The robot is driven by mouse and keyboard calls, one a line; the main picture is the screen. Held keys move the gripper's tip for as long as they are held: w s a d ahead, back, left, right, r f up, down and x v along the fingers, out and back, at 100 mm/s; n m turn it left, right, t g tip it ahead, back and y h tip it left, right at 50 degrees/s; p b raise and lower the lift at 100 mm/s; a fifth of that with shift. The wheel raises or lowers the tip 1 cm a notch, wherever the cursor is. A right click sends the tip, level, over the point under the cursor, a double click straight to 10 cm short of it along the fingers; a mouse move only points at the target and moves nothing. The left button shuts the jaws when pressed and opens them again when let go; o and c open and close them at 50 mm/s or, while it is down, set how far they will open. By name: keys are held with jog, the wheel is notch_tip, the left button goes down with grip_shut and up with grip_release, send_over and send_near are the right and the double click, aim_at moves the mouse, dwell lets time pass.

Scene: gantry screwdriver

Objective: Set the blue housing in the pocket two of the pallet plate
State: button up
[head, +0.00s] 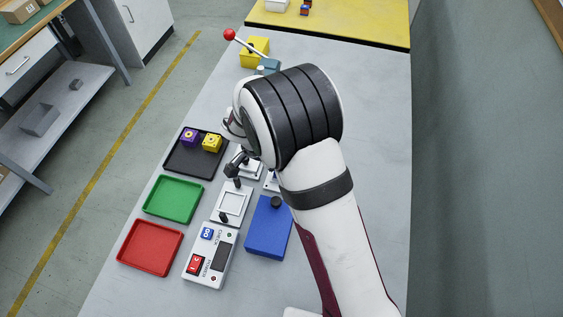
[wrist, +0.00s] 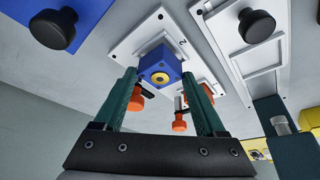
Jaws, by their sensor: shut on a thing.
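The blue housing (wrist: 160,64) has a round yellow centre and sits between the green fingers of my gripper (wrist: 161,84) in the wrist view. The gripper is shut on it. The white pallet plate (wrist: 125,47) lies behind the housing, with a figure 2 beside it. The housing is over or in that pocket; I cannot tell how deep it sits, as it covers the pocket. In the head view my gripper (head: 237,163) is mostly hidden by the arm, and the blue housing is not visible. Part of the white plate shows in the head view (head: 252,170).
A black tray (head: 180,167) holds a purple housing (head: 190,138) and a yellow housing (head: 211,143). A green tray (head: 173,198), red tray (head: 150,247), check box (head: 209,256) and blue block (head: 267,230) stand nearby. Orange knobs (wrist: 180,125) are close to the fingers.

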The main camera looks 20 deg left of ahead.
jog(key=shift+f, duration=0.4)
dwell(0.5)
jog(key=o, duration=1.4)
jog(key=shift+o, duration=0.2)
jog(key=shift+r, duration=4.05)
